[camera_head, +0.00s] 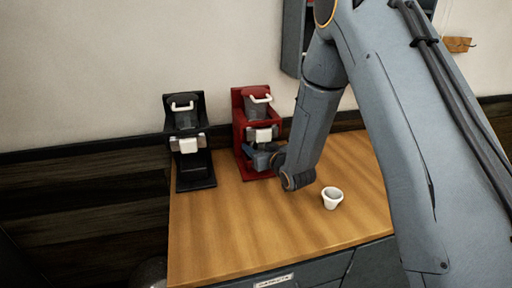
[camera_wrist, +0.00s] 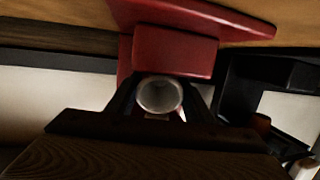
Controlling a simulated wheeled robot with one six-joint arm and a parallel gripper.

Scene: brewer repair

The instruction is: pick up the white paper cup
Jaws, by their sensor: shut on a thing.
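My gripper (camera_head: 256,158) reaches into the lower opening of the red brewer (camera_head: 239,130) from the right. In the wrist view my gripper (camera_wrist: 160,100) is shut on a pale, round-rimmed cup (camera_wrist: 160,94), which looks like the white paper cup. Its open mouth shows between the dark fingers, against the red body of the brewer (camera_wrist: 175,52). In the head view the held cup is mostly hidden by my gripper and the brewer. Another small white cup (camera_head: 332,199) stands upright on the wooden counter, right of my gripper and apart from it.
A black brewer (camera_head: 196,178) with a white handle stands left of the red one. The wooden counter (camera_head: 230,235) is clear in front. A dark wall box (camera_head: 294,35) hangs above, near my arm. A black structure (camera_wrist: 245,85) shows at the right of the wrist view.

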